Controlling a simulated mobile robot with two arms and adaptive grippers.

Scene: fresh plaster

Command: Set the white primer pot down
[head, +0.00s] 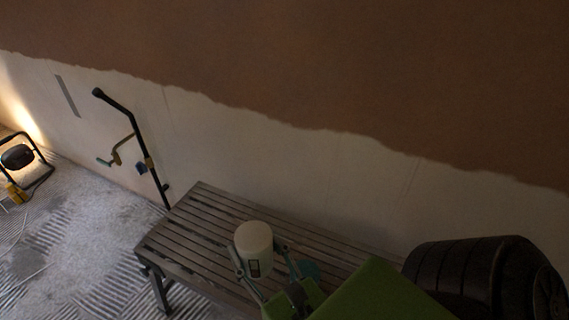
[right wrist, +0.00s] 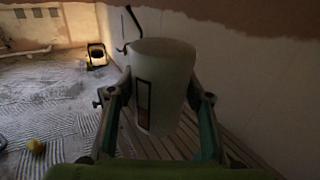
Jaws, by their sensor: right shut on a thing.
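The white primer pot (head: 254,247) is a pale cylinder with a small dark-framed label on its side. My right gripper (head: 262,262) is shut on it, one finger on each side. In the right wrist view the pot (right wrist: 162,85) stands about upright between the two fingers of the gripper (right wrist: 163,105). The slatted grey bench (head: 200,225) lies beneath and behind the pot. I cannot tell whether the pot's base touches the slats, as the gripper hides it. My left gripper is not in view.
A large black ribbed tub (head: 485,280) stands at the right. A black pole tool (head: 135,140) leans on the wall. A work lamp (head: 18,157) stands far left. The bench's left end is clear.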

